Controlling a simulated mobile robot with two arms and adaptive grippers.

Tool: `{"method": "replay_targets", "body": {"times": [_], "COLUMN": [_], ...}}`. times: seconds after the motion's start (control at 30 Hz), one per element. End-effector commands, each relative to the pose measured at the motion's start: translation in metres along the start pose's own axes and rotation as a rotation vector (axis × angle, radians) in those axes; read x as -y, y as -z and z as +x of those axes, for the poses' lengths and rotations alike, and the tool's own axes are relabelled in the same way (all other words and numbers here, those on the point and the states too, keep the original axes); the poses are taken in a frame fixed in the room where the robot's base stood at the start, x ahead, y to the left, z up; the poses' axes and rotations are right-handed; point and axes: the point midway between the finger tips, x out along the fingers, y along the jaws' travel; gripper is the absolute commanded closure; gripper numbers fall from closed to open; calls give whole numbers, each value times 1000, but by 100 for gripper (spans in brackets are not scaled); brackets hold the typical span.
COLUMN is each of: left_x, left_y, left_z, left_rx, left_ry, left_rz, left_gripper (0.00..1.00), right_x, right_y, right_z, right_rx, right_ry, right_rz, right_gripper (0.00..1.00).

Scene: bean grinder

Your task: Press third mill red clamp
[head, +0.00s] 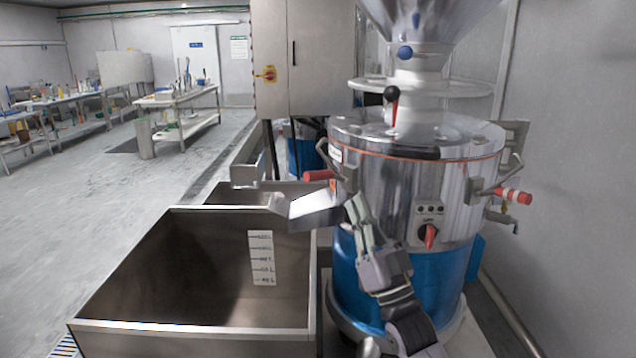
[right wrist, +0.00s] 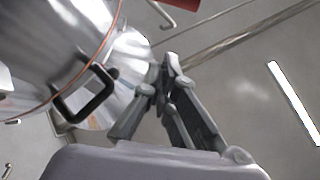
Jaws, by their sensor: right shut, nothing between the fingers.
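A steel mill (head: 385,185) with a blue base stands right of centre in the head view. A clamp with a red handle (head: 318,175) sticks out on its left side. Another clamp with a red, white-banded handle (head: 513,195) is on its right side. My right gripper (head: 358,208) is in front of the mill, below and right of the left red handle, apart from it. In the right wrist view its fingers (right wrist: 170,65) are shut and empty, pointing up past the mill's side (right wrist: 50,50). A red piece (right wrist: 180,4) shows at the top edge. My left gripper is not seen.
A large open steel bin (head: 190,325) stands left of the mill, with a spout (head: 310,208) over its edge. A red rotary switch (head: 430,236) is on the mill's front. A grey cabinet (head: 305,60) stands behind. The floor (head: 90,210) at left is clear.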

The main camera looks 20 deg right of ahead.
Motion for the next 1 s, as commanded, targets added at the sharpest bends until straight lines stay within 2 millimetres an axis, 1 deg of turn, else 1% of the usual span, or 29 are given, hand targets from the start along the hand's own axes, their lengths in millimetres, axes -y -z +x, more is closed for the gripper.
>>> {"method": "replay_targets", "body": {"times": [0.03,0.1,0.37,0.47,0.57,0.67,0.9,0.97,1.0], "left_x": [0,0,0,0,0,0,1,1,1], "left_y": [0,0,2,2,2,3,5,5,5], "left_z": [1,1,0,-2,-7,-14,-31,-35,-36], "left_rx": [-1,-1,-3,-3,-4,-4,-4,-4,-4], "left_ry": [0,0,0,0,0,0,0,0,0], "left_rz": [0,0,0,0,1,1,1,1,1], "left_gripper": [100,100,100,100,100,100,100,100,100], "right_x": [2,3,3,3,3,4,4,4,4], "right_y": [4,7,6,7,8,9,10,10,6], "right_z": [1,2,2,8,20,39,92,104,107], "right_rx": [-12,-17,-15,-16,-16,-17,-16,-15,-11], "right_ry": [6,9,8,8,8,8,7,8,6], "right_rz": [2,3,2,2,1,2,2,2,2], "right_gripper": [100,100,100,100,100,100,100,100,100]}}
